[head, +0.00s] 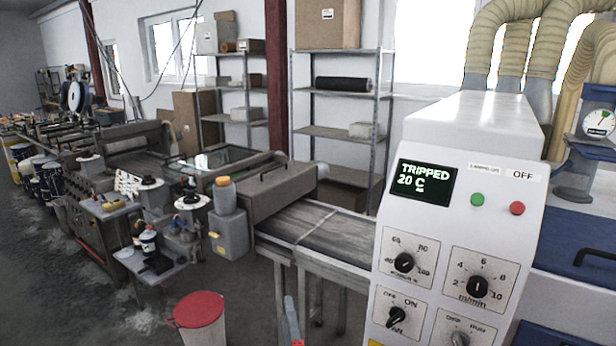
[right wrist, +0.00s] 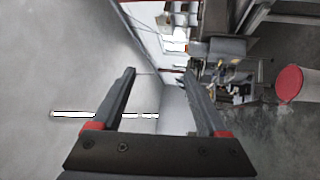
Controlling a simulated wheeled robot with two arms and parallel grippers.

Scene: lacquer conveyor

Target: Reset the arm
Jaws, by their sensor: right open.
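My right gripper (right wrist: 160,74) is open and empty in the right wrist view, its two dark fingers with red bases well apart. In the head view only a small grey and red part of it (head: 292,324) shows at the bottom edge, left of the white control panel (head: 455,215). Nothing is between the fingers. It is apart from the panel and the conveyor. My left gripper is in neither view. The panel's display (head: 424,182) reads "TRIPPED 20 C".
A bin with a red lid (head: 199,309) stands on the floor, also visible in the right wrist view (right wrist: 289,84). The conveyor (head: 318,228) runs behind. A small side table (head: 150,268) holds cans. Metal shelves (head: 341,133) stand at the back wall.

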